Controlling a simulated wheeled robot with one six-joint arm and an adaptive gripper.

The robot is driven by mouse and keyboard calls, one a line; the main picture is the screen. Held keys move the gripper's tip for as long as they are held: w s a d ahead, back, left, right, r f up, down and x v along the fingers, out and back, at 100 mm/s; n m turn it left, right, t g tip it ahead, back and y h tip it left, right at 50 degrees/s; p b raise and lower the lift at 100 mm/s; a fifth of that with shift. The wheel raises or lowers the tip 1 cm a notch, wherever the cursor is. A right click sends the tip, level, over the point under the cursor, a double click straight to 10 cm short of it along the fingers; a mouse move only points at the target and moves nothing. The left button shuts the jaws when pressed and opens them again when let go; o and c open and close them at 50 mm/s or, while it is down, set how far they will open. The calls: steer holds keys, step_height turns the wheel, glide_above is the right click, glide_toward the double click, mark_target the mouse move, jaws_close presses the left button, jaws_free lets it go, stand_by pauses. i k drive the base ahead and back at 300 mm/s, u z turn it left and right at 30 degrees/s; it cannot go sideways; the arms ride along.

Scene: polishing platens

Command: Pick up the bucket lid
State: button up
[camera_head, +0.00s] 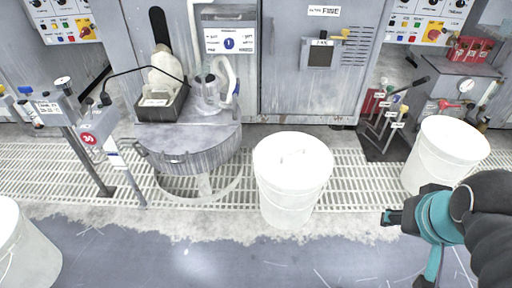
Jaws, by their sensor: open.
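A white bucket (290,205) stands upright at the centre of the view, partly on the floor grating.
A third white bucket (25,255) is cut off at the left edge. A round grey polishing platen (190,150) stands left of the central bucket, with a sign post (90,150) beside it. Grey cabinets (285,85) line the back. The floor in front is clear.

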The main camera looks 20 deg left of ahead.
mark_target(289, 161)
steer(key=u, duration=0.85)
steer(key=i, duration=0.8)
steer(key=u, duration=0.75)
